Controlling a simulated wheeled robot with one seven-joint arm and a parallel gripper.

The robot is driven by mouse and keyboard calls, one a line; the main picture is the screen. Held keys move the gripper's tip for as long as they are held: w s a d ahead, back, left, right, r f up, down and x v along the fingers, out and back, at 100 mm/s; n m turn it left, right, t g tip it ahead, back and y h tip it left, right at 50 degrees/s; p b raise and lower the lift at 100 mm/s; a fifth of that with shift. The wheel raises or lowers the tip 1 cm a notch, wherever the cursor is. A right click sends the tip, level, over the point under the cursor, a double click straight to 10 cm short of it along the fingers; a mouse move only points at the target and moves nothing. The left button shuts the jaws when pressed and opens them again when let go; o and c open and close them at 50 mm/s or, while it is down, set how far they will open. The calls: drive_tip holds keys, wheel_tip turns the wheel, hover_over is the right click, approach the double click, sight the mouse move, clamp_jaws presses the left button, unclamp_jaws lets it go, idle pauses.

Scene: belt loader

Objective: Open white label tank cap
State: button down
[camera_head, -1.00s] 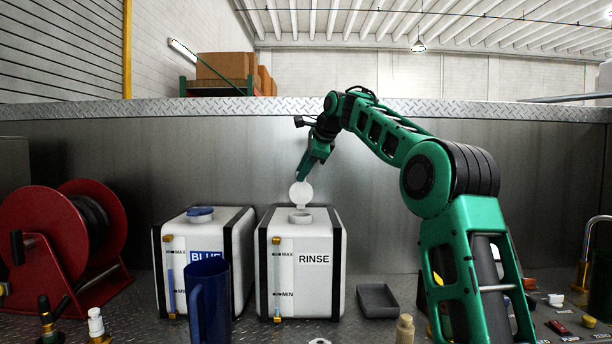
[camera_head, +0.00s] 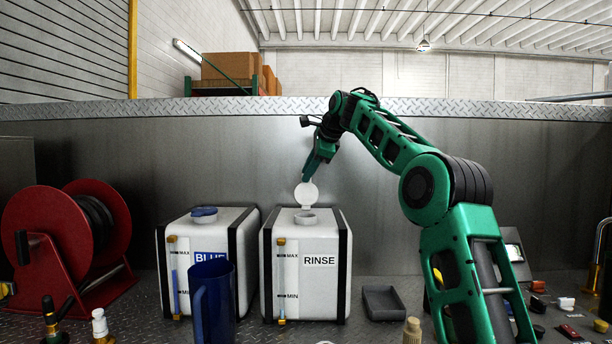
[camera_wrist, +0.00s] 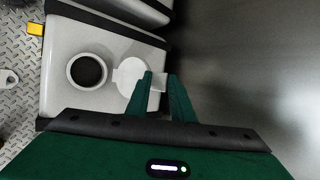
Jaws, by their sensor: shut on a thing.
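The white tank with the RINSE label (camera_head: 318,261) stands on the deck in the middle. Its round white cap (camera_head: 306,194) stands swung up behind the neck, and the filler opening (camera_wrist: 87,70) shows dark and uncovered in the wrist view. The cap also shows in the wrist view (camera_wrist: 131,76), laid back beside the opening. My gripper (camera_head: 309,178) reaches down from above and behind at the cap's upper edge. In the wrist view my gripper (camera_wrist: 159,82) is shut on the cap's white tab, between its two green fingers.
The BLUE-labelled tank (camera_head: 205,262) with a blue cap stands close on the left. A blue jug (camera_head: 212,300) stands in front of it. A red hose reel (camera_head: 66,242) is at far left. A grey tray (camera_head: 382,303) lies right of the RINSE tank. A metal wall stands behind.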

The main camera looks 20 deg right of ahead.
drive_tip(key=shift+a+f, duration=0.1)
drive_tip(key=shift+f, duration=0.25)
drive_tip(key=c, duration=1.9)
unclamp_jaws()
drive_tip(key=shift+w, duration=0.1)
drive_tip(key=v, duration=1.1)
drive_tip(key=shift+w+r, duration=0.15)
drive_tip(key=shift+r, duration=0.1)
